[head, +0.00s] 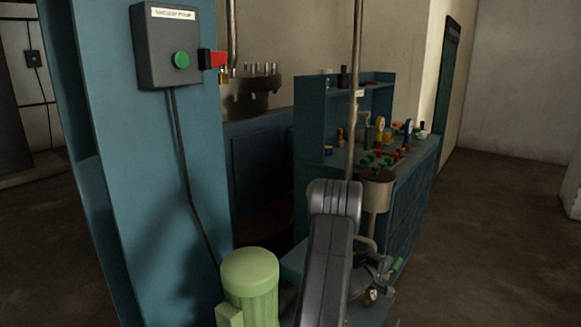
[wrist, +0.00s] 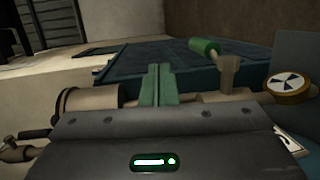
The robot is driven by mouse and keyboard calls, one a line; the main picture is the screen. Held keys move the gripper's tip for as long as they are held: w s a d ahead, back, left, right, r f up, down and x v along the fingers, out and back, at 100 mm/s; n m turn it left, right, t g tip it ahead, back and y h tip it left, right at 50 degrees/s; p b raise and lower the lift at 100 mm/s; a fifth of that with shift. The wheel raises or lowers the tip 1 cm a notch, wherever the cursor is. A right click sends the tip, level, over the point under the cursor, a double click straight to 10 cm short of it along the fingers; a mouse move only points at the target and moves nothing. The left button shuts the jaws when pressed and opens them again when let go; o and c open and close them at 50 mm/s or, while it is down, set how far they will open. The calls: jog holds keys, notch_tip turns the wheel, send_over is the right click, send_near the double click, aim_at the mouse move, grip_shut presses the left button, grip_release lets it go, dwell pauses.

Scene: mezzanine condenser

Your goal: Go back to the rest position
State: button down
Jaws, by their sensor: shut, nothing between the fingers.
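My gripper (wrist: 157,70) shows in the wrist view as two green fingers pressed together, standing up beyond the dark gripper body with its lit green indicator. It is empty. Behind the fingers are beige pipework (wrist: 90,102) and a green-handled lever (wrist: 205,47); I cannot tell how far the fingertips are from them.
In the head view, a blue column with a grey switch box (head: 166,45) stands at left. A green motor (head: 250,285) is close beside my arm. A vertical pipe (head: 356,90) and a metal vessel (head: 376,192) stand just beyond it. Open floor (head: 490,240) lies at right.

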jog(key=b, duration=0.3)
jog(key=shift+s+a+f+t+h, duration=0.3)
jog(key=shift+s+f+t+h, duration=0.05)
jog(key=shift+t+h, duration=0.05)
jog(key=shift+s+r+b, duration=0.1)
jog(key=shift+b, duration=0.35)
jog(key=shift+r, duration=0.15)
